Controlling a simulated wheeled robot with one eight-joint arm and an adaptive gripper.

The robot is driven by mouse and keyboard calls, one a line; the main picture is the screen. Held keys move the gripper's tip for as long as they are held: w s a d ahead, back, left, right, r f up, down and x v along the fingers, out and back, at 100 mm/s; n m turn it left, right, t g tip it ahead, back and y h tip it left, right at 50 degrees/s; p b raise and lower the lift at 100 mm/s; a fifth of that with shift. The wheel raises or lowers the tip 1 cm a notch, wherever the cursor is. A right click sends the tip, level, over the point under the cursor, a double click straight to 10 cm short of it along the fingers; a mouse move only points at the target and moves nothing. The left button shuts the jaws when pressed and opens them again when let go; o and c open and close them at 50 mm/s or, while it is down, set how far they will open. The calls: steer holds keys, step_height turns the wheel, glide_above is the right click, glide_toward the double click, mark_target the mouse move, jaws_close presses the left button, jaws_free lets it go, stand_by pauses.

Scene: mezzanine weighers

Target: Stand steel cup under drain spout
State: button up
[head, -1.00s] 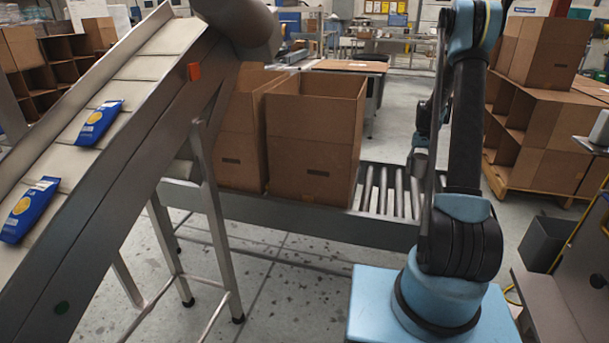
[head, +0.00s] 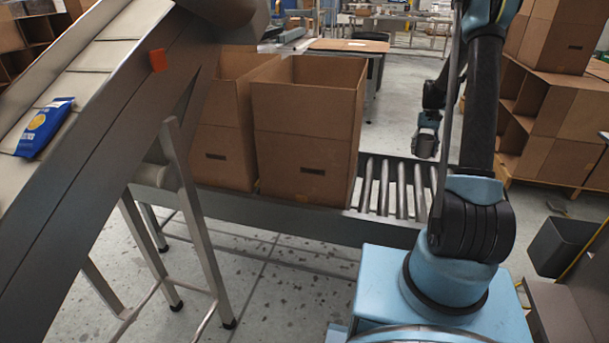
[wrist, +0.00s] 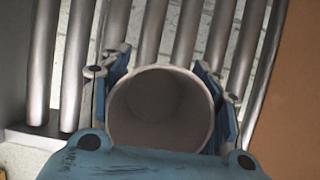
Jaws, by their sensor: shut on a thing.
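The steel cup (wrist: 160,108) shows in the wrist view as a round, grey, open-mouthed vessel, its mouth facing the camera. My gripper (wrist: 162,84) is shut on it, with blue fingers along its left and right sides. The cup's inside looks dark and empty. Metal rollers lie behind the cup in that view; its height above them is hard to judge. I cannot make out a drain spout in either view.
A roller conveyor (head: 392,190) crosses the middle, bearing two open cardboard boxes (head: 308,130). A sloping belt (head: 85,92) with a blue packet (head: 44,127) is at left. Stacked cartons (head: 550,115) and a dark bin (head: 562,247) stand at right. Speckled floor is open in front.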

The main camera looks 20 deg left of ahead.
steer(key=a+f+m+y, duration=0.2)
steer(key=a+m, duration=0.4)
steer(key=a, duration=0.3)
steer(key=m+t+y, duration=0.2)
steer(key=m+t, duration=0.1)
steer(key=m, duration=0.4)
glide_above(368, 176)
steer(key=d, duration=0.1)
steer(key=shift+m, duration=0.3)
steer(key=shift+w+d+f, duration=0.15)
steer(key=shift+w+f, duration=0.05)
steer(key=shift+f, duration=2.4)
steer(key=shift+w+d+f, duration=0.1)
steer(key=shift+w+f, duration=0.05)
steer(key=shift+f, duration=2.45)
steer(key=o, duration=1.1)
